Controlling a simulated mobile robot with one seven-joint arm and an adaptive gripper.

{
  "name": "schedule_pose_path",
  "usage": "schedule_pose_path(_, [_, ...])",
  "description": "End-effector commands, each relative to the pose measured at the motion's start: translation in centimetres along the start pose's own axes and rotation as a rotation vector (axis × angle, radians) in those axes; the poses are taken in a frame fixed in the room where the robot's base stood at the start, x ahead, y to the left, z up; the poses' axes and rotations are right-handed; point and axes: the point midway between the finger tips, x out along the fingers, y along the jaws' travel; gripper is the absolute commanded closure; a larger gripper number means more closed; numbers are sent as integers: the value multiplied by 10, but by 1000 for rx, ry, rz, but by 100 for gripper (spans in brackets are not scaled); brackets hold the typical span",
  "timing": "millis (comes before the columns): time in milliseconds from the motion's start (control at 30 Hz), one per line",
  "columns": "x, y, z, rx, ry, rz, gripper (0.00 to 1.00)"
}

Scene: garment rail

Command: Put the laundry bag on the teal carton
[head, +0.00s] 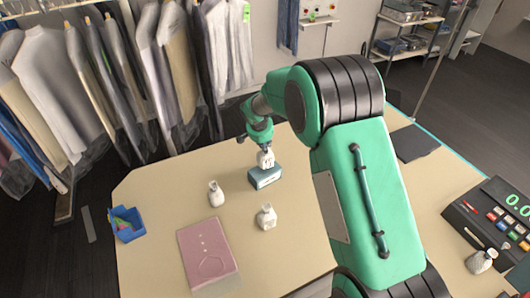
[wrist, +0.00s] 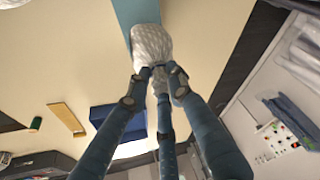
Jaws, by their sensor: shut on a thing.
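A white laundry bag (head: 265,160) hangs neck-up in my gripper (head: 263,147). My gripper's fingers (wrist: 157,76) are shut around the bag's gathered neck in the wrist view, with the bag's body (wrist: 152,45) beyond them. The teal carton (head: 265,179) stands on the table directly under the bag in the head view. Part of the teal carton (wrist: 137,12) also shows behind the bag in the wrist view. The bag's base is at the carton's top; I cannot tell whether it touches.
A pink folder (head: 208,254) and blue bin (head: 126,232) lie left. Garments (head: 130,70) hang behind the table.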

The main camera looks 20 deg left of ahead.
Motion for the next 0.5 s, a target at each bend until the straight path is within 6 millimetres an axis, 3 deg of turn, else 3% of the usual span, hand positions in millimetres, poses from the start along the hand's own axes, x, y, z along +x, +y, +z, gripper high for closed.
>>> schedule_pose_path(500, [32, 0, 12, 0, 0, -1, 100])
